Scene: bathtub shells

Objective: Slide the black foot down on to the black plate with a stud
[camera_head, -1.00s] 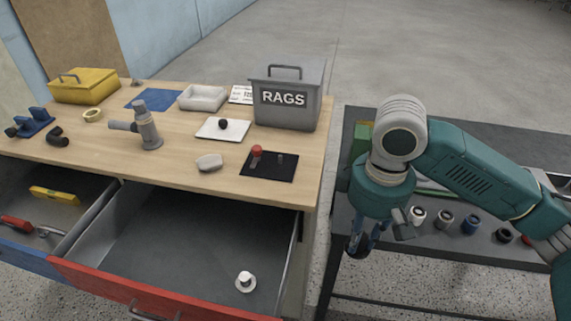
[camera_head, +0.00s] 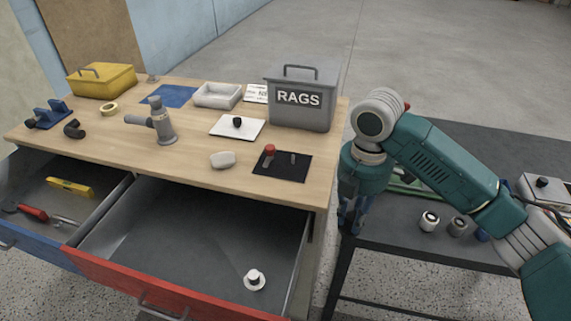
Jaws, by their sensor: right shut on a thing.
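The black plate (camera_head: 270,173) lies flat near the front right of the wooden bench top. A short grey stud (camera_head: 293,159) stands on its right part, with nothing seen on it, and a red-topped peg (camera_head: 269,152) stands on its left part. My right gripper (camera_head: 350,222) points down, to the right of the bench's edge and lower in the picture than the plate. It is shut on a small dark piece that looks like the black foot; the fingers hide most of it. My left gripper is out of view.
The grey RAGS box (camera_head: 300,118) stands behind the black plate, and a white plate with a black knob (camera_head: 237,123) lies behind left. A pale soap-like block (camera_head: 222,160) is left of it. An open drawer (camera_head: 190,240) juts out below. A dark side table (camera_head: 400,232) stands right.

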